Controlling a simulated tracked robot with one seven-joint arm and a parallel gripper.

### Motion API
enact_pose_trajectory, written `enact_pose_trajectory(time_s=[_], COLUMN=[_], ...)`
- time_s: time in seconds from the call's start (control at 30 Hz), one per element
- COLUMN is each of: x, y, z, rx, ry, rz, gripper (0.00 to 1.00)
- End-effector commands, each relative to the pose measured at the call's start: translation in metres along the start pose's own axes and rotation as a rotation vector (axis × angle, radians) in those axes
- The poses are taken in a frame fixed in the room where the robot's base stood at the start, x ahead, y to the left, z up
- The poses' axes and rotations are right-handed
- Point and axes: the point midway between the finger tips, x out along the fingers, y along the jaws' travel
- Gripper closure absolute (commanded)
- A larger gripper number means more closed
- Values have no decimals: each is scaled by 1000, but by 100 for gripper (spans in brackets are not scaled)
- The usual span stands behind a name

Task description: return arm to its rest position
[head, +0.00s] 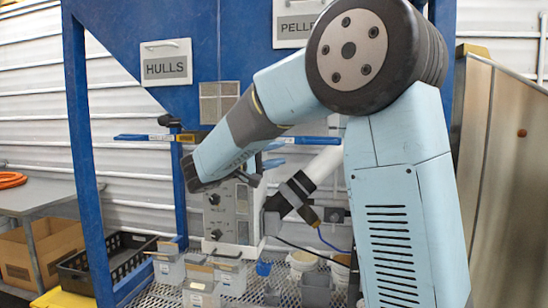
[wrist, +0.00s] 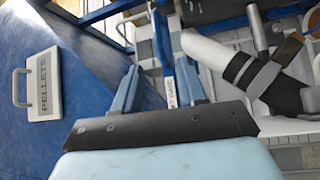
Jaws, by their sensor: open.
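My gripper (wrist: 158,66) is open, with two light-blue fingers spread in the wrist view. Between the fingers in that view runs a blue lettered bar (wrist: 168,58); I cannot tell how far beyond them it lies, and I see no grip on it. In the head view my arm (head: 285,95) bends over from the right and reaches down-left in front of the blue hopper frame. The gripper fingers (head: 277,153) show only partly there, behind the wrist, near a blue bar (head: 310,140).
A HULLS door (head: 166,62) and a PELLETS door (head: 297,22) are on the blue hopper. A grey control box (head: 228,212) and a white pipe (head: 322,168) are close to the wrist. Small bins (head: 201,293) stand on the mesh shelf below. A tan panel (head: 510,160) is at right.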

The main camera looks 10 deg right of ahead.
Motion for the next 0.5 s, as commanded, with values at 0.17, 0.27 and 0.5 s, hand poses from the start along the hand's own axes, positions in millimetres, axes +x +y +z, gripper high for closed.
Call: enact_pose_trajectory(time_s=[0.17,0.27,0.5], x=[13,29,50], y=[-3,-10,-41], z=[20,51,143], rx=[-23,-54,-91], ry=[-32,-75,-167], rz=[-69,-179,-535], gripper=[59,59,59])
